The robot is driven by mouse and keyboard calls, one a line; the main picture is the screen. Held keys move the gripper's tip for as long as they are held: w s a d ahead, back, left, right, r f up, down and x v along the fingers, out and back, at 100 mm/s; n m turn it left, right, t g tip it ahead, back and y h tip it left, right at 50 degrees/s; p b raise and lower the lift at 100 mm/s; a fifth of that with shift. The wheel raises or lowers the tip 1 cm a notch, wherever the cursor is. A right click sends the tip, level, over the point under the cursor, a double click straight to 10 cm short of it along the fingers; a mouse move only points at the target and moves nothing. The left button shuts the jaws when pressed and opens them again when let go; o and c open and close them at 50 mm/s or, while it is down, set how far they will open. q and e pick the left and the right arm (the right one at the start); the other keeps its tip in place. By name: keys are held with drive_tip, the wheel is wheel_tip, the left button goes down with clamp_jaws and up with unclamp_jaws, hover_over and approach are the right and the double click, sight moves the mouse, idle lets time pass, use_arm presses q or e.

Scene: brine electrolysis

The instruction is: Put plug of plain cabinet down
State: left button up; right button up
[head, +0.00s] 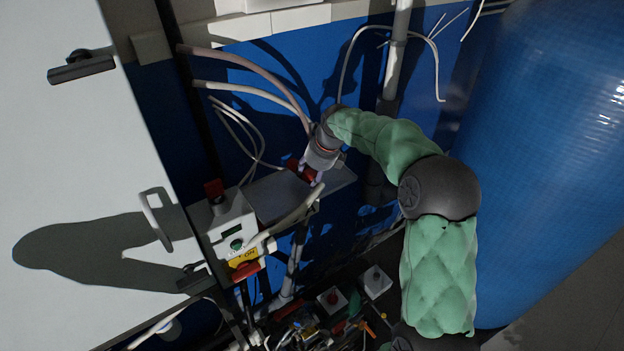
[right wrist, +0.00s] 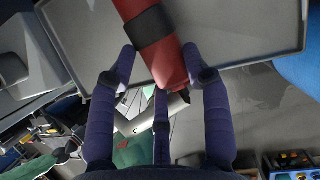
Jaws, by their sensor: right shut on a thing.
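My right gripper (head: 314,172) reaches in from the right in the head view, above a grey shelf (head: 270,197). It is shut on a red plug (head: 304,174). In the right wrist view the plug (right wrist: 151,38) has a black band, and the purple fingers (right wrist: 163,88) close around its lower end. The plug is over the grey shelf surface (right wrist: 225,42); I cannot tell whether it touches it. A large white cabinet (head: 75,150) stands at the left; I cannot tell if it is the plain one. My left gripper is not in view.
A small control box (head: 228,225) with a red knob, a green button and a yellow label is left of the shelf. A red connector (head: 246,271) sits below it. Pale cables (head: 250,90) hang behind. A large blue tank (head: 545,130) fills the right. Several tools lie below.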

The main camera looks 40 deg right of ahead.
wheel_tip(320, 180, down, 3)
drive_tip(key=shift+r, duration=0.15)
drive_tip(key=shift+s, duration=0.1)
drive_tip(key=shift+f, duration=0.4)
drive_tip(key=o, duration=1.2)
drive_tip(key=shift+r, duration=0.5)
drive_tip(key=b+v, duration=0.1)
drive_tip(key=v, duration=1.1)
